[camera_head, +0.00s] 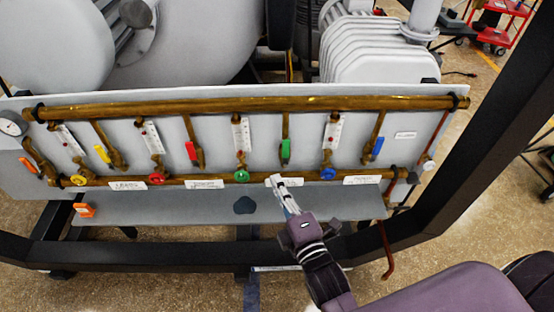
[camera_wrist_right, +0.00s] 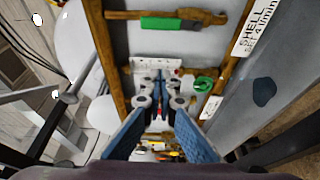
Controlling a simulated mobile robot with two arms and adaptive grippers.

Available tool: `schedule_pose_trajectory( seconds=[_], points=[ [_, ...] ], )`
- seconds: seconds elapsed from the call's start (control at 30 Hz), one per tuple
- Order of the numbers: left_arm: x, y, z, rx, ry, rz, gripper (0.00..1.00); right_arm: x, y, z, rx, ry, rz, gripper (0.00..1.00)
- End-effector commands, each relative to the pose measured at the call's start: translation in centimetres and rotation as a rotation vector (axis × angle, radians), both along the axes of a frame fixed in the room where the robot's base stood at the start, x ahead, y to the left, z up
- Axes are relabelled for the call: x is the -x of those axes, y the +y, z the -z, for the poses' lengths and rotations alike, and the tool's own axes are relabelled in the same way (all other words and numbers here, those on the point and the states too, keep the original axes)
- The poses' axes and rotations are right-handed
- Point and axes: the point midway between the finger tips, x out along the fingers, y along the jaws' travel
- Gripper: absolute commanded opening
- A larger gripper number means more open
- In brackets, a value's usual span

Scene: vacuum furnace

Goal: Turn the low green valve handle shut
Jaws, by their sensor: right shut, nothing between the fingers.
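A round green valve knob (camera_head: 241,176) sits on the lower copper pipe, near the middle of the panel. It also shows in the right wrist view (camera_wrist_right: 203,84), to the right of my fingertips. A green lever handle (camera_head: 285,150) hangs on a branch from the upper pipe. It shows at the top of the right wrist view (camera_wrist_right: 165,23). My right gripper (camera_head: 277,181) is shut and empty, in front of the lower pipe, right of the round knob and below the lever. I cannot tell whether it touches the panel. My left gripper is out of view.
Yellow (camera_head: 103,154), red (camera_head: 191,151) and blue (camera_head: 377,148) levers hang along the same panel. Round yellow, red and blue knobs sit on the lower pipe. A dark frame beam (camera_head: 480,120) stands at the right. White labels lie along the lower pipe.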

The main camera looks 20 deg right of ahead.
Motion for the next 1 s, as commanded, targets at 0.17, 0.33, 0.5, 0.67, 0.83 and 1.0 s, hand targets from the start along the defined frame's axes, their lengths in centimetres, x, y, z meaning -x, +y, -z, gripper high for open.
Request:
schedule_pose_trajectory(
  seconds=[0.17,0.33,0.5,0.67,0.83,1.0],
  points=[
    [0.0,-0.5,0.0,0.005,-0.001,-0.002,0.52,0.0,-0.1,-0.5,0.011,-0.01,0.002,0.0],
    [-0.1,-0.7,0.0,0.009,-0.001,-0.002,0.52,0.0,-0.1,-0.4,0.01,-0.009,0.002,0.0],
    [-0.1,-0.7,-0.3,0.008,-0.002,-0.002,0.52,-0.9,0.0,-0.5,0.008,-0.009,0.002,0.0],
    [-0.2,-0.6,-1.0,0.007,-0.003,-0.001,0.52,-3.4,0.1,-0.7,0.008,-0.01,0.002,0.0],
    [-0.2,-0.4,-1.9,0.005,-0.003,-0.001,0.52,-7.0,0.3,-0.7,0.007,-0.009,0.002,0.0],
    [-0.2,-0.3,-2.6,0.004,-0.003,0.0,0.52,-10.3,0.5,-0.7,0.007,-0.009,0.002,0.0]
  ],
)
